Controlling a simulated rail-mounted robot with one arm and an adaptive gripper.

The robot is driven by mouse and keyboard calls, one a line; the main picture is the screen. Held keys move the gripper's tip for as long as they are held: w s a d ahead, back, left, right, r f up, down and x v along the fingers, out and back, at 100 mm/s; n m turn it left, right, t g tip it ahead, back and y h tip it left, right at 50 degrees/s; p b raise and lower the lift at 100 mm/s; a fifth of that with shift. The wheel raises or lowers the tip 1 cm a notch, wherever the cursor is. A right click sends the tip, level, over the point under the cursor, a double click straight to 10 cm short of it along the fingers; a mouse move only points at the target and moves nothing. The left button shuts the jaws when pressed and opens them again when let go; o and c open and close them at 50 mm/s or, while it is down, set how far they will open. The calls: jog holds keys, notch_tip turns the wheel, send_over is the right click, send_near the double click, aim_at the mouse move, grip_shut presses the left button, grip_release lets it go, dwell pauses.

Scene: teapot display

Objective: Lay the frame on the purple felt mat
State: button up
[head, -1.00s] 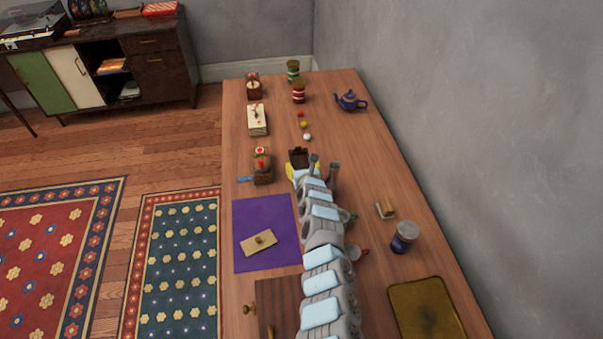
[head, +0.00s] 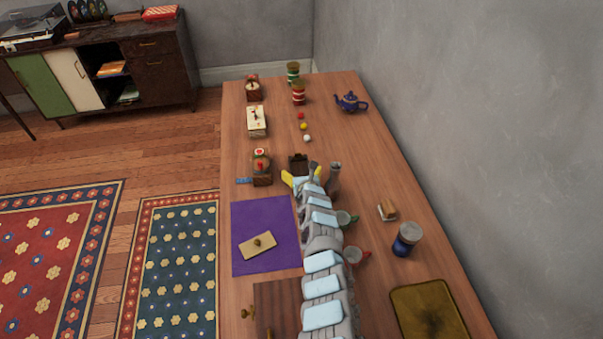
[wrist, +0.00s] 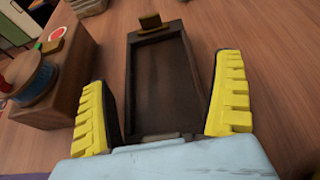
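A dark brown wooden rectangular piece with raised edges, likely the frame (head: 298,160), lies on the table beyond the purple felt mat (head: 246,216). In the wrist view the frame (wrist: 160,80) lies lengthwise between my fingers, with a small block at its far end. My gripper (head: 302,178) has yellow-padded fingers spread apart. In the wrist view my gripper (wrist: 165,108) is open, one finger on each side of the frame's near part; contact cannot be told. A beige board with a knob (head: 257,245) lies on the mat.
A wooden box with a red-topped item (head: 261,167) stands close left of the frame. The mat's upper part is bare.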

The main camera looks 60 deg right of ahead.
jog(key=shift+r, duration=0.15)
jog(key=shift+s+a+p, duration=0.3)
jog(key=shift+a+p, duration=0.1)
jog(key=shift+p, duration=0.25)
jog(key=shift+s+a+r+p, duration=0.55)
jog(key=shift+a+r+p, duration=0.1)
jog(key=shift+p, duration=0.25)
jog(key=shift+s+a+r+p, duration=0.1)
jog(key=shift+s+a+p, duration=0.5)
jog(key=shift+p, duration=0.15)
jog(key=shift+s+a+r+p, duration=0.2)
jog(key=shift+s+r+p, duration=0.05)
jog(key=shift+r+p, duration=0.1)
